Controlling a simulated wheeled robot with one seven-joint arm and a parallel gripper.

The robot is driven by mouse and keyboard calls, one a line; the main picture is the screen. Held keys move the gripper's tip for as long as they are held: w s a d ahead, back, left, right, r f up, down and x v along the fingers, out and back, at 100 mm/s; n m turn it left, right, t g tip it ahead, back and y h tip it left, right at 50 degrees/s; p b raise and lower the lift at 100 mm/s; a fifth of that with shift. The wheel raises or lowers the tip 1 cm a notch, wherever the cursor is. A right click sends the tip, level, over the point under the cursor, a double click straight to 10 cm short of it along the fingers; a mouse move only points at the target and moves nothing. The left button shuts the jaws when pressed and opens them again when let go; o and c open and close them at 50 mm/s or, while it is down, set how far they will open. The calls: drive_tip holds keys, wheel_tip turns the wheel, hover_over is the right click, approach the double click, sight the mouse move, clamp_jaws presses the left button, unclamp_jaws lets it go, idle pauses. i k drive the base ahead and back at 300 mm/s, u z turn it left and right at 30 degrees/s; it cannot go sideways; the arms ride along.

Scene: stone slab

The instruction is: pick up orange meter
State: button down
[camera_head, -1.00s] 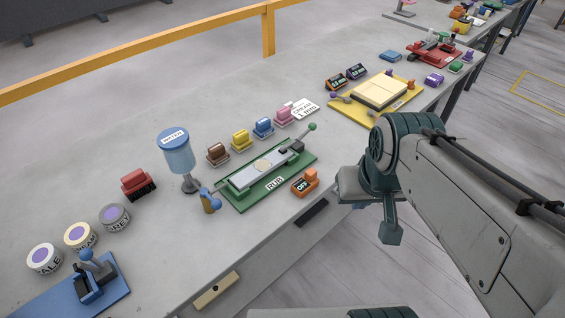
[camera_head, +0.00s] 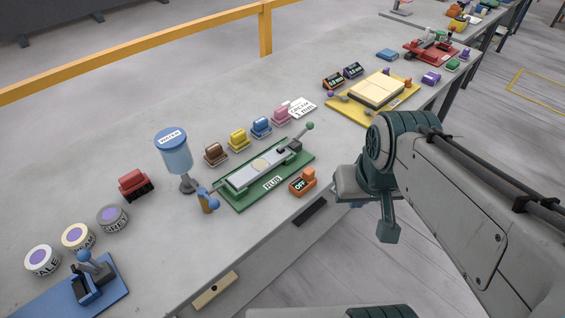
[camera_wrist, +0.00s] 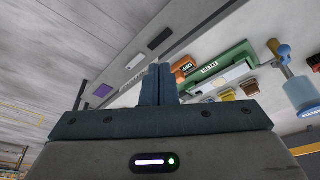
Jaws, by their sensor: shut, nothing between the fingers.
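The orange meter (camera_head: 302,182), with a dark display reading OFF, sits on the slab near its front edge, just right of the green board marked RUB (camera_head: 247,195). It also shows in the wrist view (camera_wrist: 184,67), just right of the fingers and partly hidden by them. My gripper (camera_wrist: 158,70) is shut and empty, its two blue-grey fingers together. In the head view my arm is at the right, in front of the table edge, apart from the meter; the fingertips are not clear there.
A blue-topped water dispenser (camera_head: 173,150) stands left of the green board. A blue-knobbed tan piece (camera_head: 207,201) is at the board's left corner. Several coloured blocks line its back. A yellow board (camera_head: 376,98) lies farther right. The floor in front is clear.

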sight(306, 181)
drive_tip(key=u, duration=0.3)
drive_tip(key=i, duration=0.35)
drive_tip(key=z, duration=1.2)
